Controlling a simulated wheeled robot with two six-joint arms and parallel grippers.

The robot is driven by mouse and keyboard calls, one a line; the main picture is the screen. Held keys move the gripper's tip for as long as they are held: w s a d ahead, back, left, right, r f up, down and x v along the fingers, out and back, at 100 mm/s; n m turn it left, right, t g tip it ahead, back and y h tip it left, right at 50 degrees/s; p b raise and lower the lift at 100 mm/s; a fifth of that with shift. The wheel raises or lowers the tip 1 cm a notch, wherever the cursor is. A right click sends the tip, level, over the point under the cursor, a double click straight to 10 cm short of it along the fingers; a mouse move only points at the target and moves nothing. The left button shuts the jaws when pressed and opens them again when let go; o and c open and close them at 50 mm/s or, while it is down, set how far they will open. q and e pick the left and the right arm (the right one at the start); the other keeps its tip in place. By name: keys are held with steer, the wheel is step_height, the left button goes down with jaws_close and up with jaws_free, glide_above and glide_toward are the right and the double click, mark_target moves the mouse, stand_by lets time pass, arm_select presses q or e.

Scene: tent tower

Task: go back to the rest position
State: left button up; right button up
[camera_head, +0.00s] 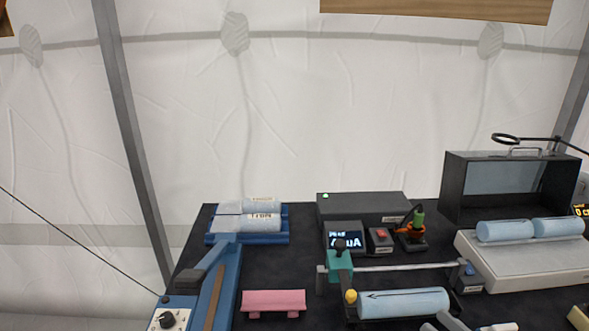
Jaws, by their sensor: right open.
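Only a small pale grey part of my right gripper (445,321) shows at the bottom edge, right of centre. It is open, and most of it is cut off by the frame. It is just in front of a light blue cylinder (403,303) with a black arrow on it. I cannot tell whether they touch. My left gripper is not in view.
The dark table (300,265) holds a blue rack (222,239) with pale rolls, a pink stand (273,301), a teal-clamped rod fixture (340,264) and a white tray (530,262) with blue cylinders. A dark box (460,185) stands at the back right. White tent wall is behind.

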steer(key=d+m+t+h, duration=0.5)
steer(key=d+m+h, duration=0.45)
steer(key=m, duration=0.65)
steer(key=s+d+f+m+g+h, duration=0.2)
steer(key=s+f+m+g+h, duration=0.15)
steer(key=m, duration=0.45)
steer(key=s+d+f+m+g+h, duration=0.2)
steer(key=f+m+g+h, duration=0.25)
steer(key=m, duration=0.25)
steer(key=s+a+f+m+g+y, duration=0.2)
steer(key=s+a+f+m+g, duration=0.25)
steer(key=s+f, duration=0.2)
steer(key=s+a+f+m+g+y, duration=0.2)
steer(key=s+a+f+m+g, duration=0.25)
steer(key=s+f, duration=0.2)
step_height(320, 180, down, 25)
steer(key=d+g, duration=0.2)
steer(key=d, duration=0.1)
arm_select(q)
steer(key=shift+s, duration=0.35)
arm_select(e)
steer(key=s+a+f, duration=0.1)
steer(key=s+f, duration=1.4)
steer(key=shift+s+a+g+y, duration=0.25)
steer(key=shift+a+g+y, duration=0.1)
steer(key=shift+g+y, duration=0.1)
